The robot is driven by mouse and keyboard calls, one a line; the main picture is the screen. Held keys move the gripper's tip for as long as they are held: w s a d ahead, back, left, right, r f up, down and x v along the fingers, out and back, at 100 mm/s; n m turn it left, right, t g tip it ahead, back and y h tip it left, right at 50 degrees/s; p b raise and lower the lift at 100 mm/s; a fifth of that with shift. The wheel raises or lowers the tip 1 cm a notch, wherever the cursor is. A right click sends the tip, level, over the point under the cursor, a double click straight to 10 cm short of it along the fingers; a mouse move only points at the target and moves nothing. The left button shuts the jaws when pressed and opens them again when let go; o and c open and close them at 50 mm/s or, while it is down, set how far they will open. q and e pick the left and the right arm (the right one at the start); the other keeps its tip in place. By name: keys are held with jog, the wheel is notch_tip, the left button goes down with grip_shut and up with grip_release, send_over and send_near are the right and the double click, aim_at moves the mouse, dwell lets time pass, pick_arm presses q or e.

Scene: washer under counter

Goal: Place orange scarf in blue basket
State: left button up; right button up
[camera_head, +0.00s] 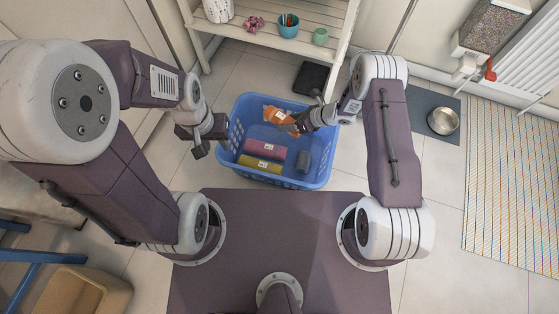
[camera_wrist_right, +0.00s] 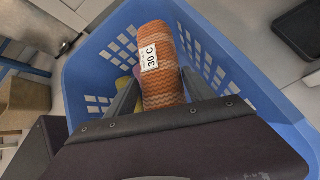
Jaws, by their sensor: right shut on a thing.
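The orange scarf (camera_head: 276,115) is a rolled, zigzag-patterned cloth with a white "30 C" label, also large in the right wrist view (camera_wrist_right: 162,85). It is at the far side of the blue basket (camera_head: 233,158), within its rim as seen from above. I cannot tell whether it touches the basket floor. My right gripper (camera_head: 293,127) is shut on the scarf, with one finger on each side of it in the wrist view. My left gripper (camera_head: 190,143) is open and empty, beside the basket's left rim.
In the basket lie a pink roll (camera_head: 265,149), a yellow roll (camera_head: 260,165) and a grey-blue roll (camera_head: 303,161). A white shelf (camera_head: 325,52) stands behind. A black scale-like slab (camera_head: 312,78) and a metal bowl (camera_head: 443,121) are on the floor.

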jog(key=shift+f+b, duration=3.65)
jog(key=shift+f, duration=1.7)
jog(key=o, duration=1.6)
jog(key=shift+r, duration=0.1)
jog(key=shift+o, duration=0.2)
jog(key=shift+r, duration=0.15)
jog(key=p+v, duration=0.7)
jog(key=v, duration=0.5)
jog(key=shift+r, duration=0.2)
